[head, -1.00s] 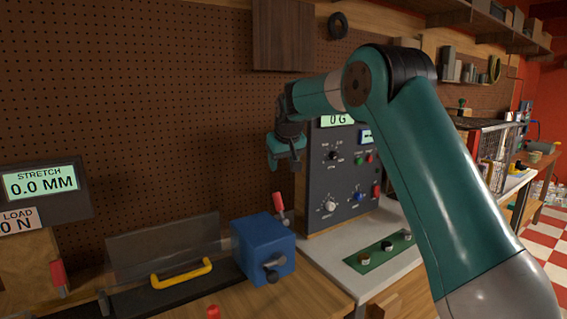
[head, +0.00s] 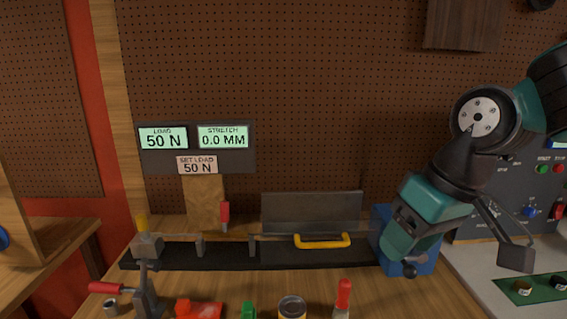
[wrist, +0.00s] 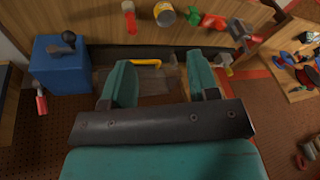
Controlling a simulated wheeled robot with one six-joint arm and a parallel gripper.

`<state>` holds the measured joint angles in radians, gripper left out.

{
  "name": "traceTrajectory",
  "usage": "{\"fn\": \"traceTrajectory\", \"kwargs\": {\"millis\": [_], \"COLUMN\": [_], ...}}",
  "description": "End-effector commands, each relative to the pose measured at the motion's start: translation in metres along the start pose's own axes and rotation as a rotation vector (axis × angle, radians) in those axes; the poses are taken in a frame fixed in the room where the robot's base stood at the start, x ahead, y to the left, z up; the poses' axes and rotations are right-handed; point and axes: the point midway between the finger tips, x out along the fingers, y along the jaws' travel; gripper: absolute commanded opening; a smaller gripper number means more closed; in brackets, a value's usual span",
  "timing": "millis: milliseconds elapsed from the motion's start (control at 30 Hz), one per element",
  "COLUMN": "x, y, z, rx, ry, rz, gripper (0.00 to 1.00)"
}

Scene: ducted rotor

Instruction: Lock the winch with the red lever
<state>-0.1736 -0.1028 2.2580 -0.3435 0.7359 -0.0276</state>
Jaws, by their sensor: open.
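The winch is a blue box (head: 425,262) with a dark crank knob (head: 411,270) on its front, at the right end of a long black rail. My gripper (head: 402,236) is in front of it and hides much of it in the head view. The wrist view shows the blue box (wrist: 60,68) left of my open, empty fingers (wrist: 158,62). The red lever (wrist: 41,103) shows there beside the box's back side, clear of my fingers. In the head view I cannot see this lever. The load display (head: 163,138) reads 50 N.
A yellow handle (head: 322,241) and clear guard (head: 312,212) stand at the rail (head: 200,258). Another red handle (head: 225,214) stands behind the rail. A can (head: 292,307), red-handled tool (head: 343,294) and clamp (head: 148,290) are at the front. A control panel (head: 510,195) is at right.

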Motion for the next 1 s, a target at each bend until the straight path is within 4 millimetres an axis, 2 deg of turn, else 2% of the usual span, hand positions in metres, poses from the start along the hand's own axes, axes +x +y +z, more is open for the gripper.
{"fn": "traceTrajectory", "kwargs": {"millis": [33,100,200,300,400,1000], "x": [0.002,0.006,0.010,0.012,0.012,0.012], "y": [-0.022,-0.044,-0.064,-0.072,-0.074,-0.073], "z": [0.027,0.057,0.088,0.105,0.110,0.109], "rx": [-0.034,-0.071,-0.104,-0.121,-0.124,-0.122], "ry": [-0.023,-0.052,-0.082,-0.098,-0.104,-0.103], "rz": [-0.036,-0.081,-0.124,-0.146,-0.152,-0.150], "gripper": [0.55,0.55,0.55,0.55,0.55,0.55]}}
